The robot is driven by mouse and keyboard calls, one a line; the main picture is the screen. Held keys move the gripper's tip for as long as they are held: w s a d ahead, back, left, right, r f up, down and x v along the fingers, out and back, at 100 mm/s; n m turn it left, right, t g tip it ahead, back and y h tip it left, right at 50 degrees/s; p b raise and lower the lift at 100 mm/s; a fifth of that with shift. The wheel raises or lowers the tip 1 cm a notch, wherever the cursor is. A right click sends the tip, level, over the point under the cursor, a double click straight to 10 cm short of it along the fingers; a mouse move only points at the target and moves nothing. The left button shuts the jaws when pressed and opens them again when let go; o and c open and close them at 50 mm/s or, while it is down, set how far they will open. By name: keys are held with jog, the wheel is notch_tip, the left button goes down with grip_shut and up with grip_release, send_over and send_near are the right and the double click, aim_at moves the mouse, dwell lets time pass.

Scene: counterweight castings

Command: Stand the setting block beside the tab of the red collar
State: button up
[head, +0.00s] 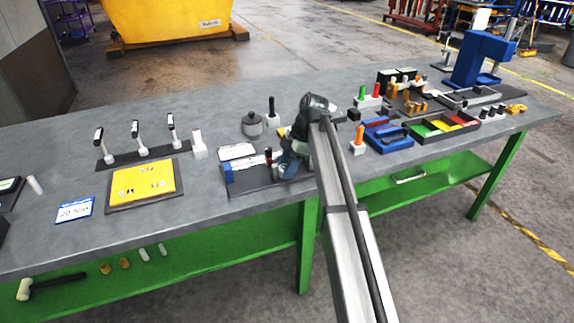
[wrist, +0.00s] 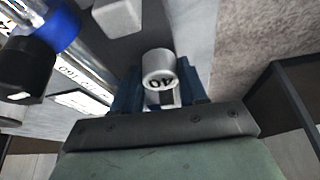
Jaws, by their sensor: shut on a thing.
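My gripper (wrist: 161,88) has its blue fingers on either side of a pale, round-topped piece (wrist: 159,68) marked with digits that look like 40. The fingers are shut on this piece, which I take to be the setting block. In the head view my gripper (head: 288,168) is low over the right end of a dark base plate (head: 262,186) carrying a blue-ended shaft (head: 246,168). A small red part (head: 268,155), likely the red collar, shows just left of my gripper. Its tab cannot be made out. My gripper hides the shaft's right end.
In the wrist view a blue ring (wrist: 57,28) and a black knob (wrist: 26,66) are close on the left, and a white block (wrist: 118,16) is ahead. A grey lidded pot (head: 252,125) stands behind the plate.

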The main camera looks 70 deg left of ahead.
jog(key=shift+f, duration=0.45)
jog(key=o, duration=1.1)
jog(key=shift+c, duration=0.2)
jog(key=shift+a, duration=0.1)
jog(key=shift+r, duration=3.55)
